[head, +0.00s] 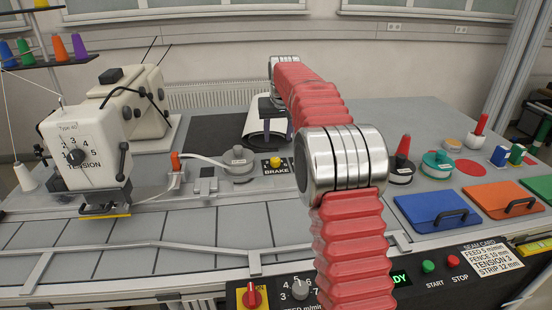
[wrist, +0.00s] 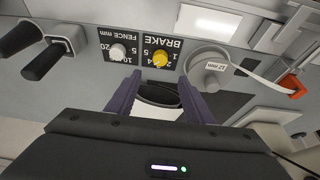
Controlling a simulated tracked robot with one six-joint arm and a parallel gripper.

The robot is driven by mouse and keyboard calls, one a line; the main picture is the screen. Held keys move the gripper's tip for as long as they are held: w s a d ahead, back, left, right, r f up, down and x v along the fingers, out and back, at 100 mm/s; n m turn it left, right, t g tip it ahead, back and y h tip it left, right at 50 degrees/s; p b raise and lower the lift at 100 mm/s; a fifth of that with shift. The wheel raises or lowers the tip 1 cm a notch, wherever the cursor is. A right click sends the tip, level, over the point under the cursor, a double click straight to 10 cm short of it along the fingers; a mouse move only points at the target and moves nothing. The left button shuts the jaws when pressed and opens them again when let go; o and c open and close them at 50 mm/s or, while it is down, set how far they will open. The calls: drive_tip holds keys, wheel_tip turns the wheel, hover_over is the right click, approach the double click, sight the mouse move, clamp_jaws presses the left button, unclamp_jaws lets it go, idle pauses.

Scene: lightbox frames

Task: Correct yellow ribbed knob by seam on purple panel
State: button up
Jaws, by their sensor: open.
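A yellow knob (wrist: 160,60) sits on a black dial plate (wrist: 148,43) marked BRAKE, which appears upside down in the wrist view. The plate looks black, not purple. The knob also shows in the head view (head: 275,162), left of my arm. Its ribs and pointer setting are too small to read. My gripper (wrist: 164,75) is open, with dark purple fingers spread on either side of the knob in the picture. No contact is visible. In the head view the red arm partly hides the gripper. The seam card (head: 486,256) lists FEED 5, FENCE 10, TENSION 3 and STRIP 12.
A white FENCE knob (wrist: 117,52) is beside the yellow one. A grey 12 mm disc (wrist: 209,66) is on its other side. A black lever (wrist: 50,60) stands farther left. The sewing machine (head: 85,145) has a TENSION dial. Blue (head: 437,210) and orange (head: 502,198) folders lie right.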

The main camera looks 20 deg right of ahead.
sight(276, 160)
drive_tip(key=x, duration=1.3)
drive_tip(key=shift+w+f, duration=0.1)
drive_tip(key=shift+f, duration=0.3)
drive_tip(key=shift+c, duration=0.4)
drive_tip(key=c, duration=0.9)
